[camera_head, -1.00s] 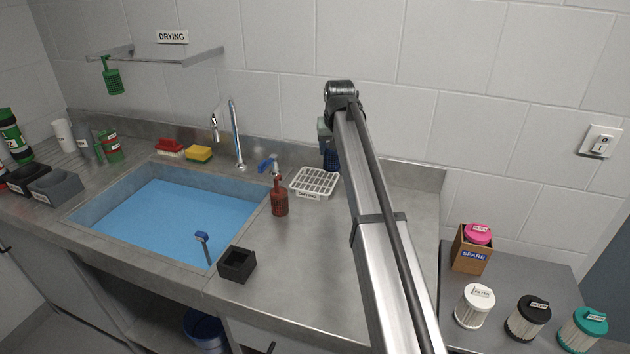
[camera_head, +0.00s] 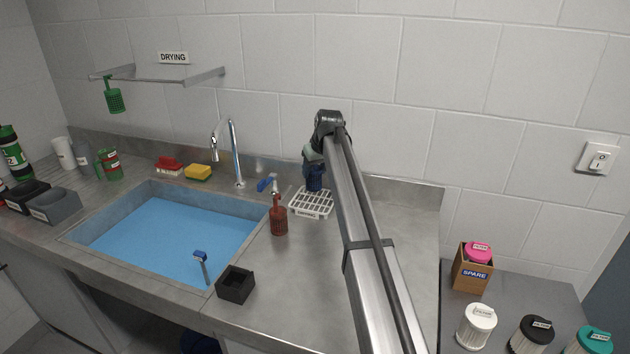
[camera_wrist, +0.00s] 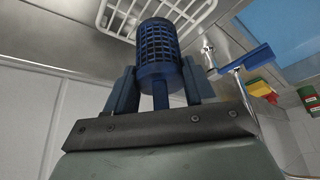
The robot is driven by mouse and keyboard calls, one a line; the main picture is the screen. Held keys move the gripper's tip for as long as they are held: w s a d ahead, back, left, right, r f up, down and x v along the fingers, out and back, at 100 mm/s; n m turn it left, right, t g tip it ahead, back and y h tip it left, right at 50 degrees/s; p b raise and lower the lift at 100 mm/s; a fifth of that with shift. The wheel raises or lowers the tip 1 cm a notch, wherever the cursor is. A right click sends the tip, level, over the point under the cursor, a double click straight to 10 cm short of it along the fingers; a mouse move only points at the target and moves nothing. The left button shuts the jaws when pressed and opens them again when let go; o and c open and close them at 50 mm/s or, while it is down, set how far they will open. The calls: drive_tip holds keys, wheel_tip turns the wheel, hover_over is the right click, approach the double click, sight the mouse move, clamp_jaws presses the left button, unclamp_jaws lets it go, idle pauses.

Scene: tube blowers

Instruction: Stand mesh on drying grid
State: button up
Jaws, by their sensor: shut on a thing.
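The mesh is a dark blue perforated cylinder (camera_head: 315,182) on a short blue stem. My gripper (camera_wrist: 160,82) is shut on the stem, one finger on each side, and the mesh (camera_wrist: 158,45) points away from the palm. The white drying grid (camera_head: 311,205) lies on the counter right of the sink with a label on its front. In the head view the mesh overlaps the grid's back edge. In the wrist view the grid (camera_wrist: 118,12) shows behind the mesh's far end. I cannot tell whether mesh and grid touch. My arm hides the counter behind it.
A black open box (camera_head: 236,285) sits by the sink (camera_head: 170,240). The back wall is close behind.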

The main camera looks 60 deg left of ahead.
sight(315, 179)
drive_tip(key=shift+f, duration=1.9)
drive_tip(key=shift+f, duration=0.15)
drive_tip(key=o, duration=1.1)
drive_tip(key=v, duration=1.2)
drive_tip(key=shift+d, duration=0.1)
